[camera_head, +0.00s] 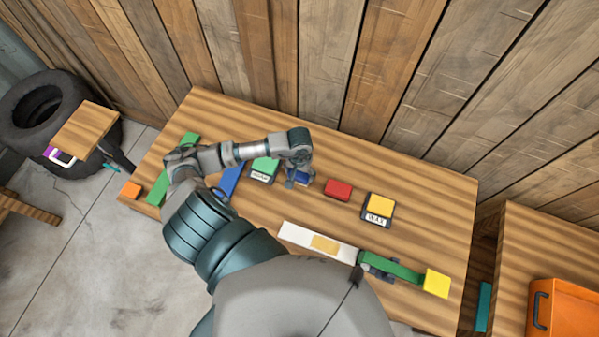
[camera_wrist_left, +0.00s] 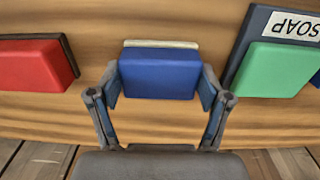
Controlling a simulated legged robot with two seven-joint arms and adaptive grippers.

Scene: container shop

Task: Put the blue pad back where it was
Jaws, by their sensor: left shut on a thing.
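My left gripper (camera_head: 298,182) is shut on the blue pad (camera_head: 302,177) over the wooden table. In the left wrist view the blue pad (camera_wrist_left: 160,75) sits between the two fingers of the left gripper (camera_wrist_left: 160,90). A thin cream edge (camera_wrist_left: 160,43) shows just behind the pad; I cannot tell what it belongs to or whether the pad touches the table.
A red pad (camera_head: 338,189) lies beside the held pad. A green pad (camera_head: 265,166) sits on a dark base marked SOAP (camera_wrist_left: 293,24). A yellow pad (camera_head: 381,205) is on another labelled base. A white strip (camera_head: 305,236) and green strip (camera_head: 400,270) lie nearer.

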